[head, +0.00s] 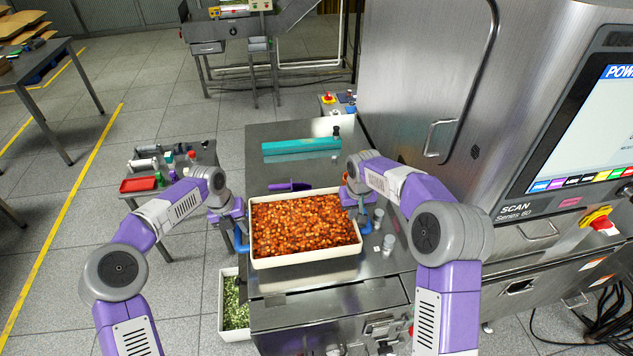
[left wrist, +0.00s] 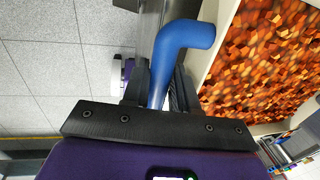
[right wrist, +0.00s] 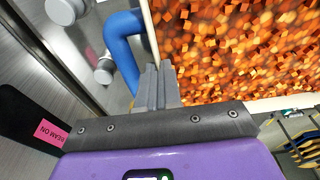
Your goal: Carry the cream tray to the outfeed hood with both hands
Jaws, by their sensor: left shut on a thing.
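The cream tray (head: 305,262) is full of orange-brown cubes and sits over the steel table in front of me. It has a blue bar handle at each end. My left gripper (head: 238,222) is shut on the left blue handle (left wrist: 183,40), which runs between its fingers in the left wrist view. My right gripper (right wrist: 158,88) is at the tray's right end, its fingers close to the tray wall and the right blue handle (right wrist: 122,50). The handle's lower end is hidden there, so its hold is unclear. Part of the tray's right rim is hidden by my right arm.
The scanner machine (head: 425,60) stands close on the right, with a screen. A teal bar (head: 300,145) and a purple-handled item (head: 290,186) lie beyond the tray. A bin of green bits (head: 228,330) stands low at front left. A conveyor (head: 285,20) is at the back.

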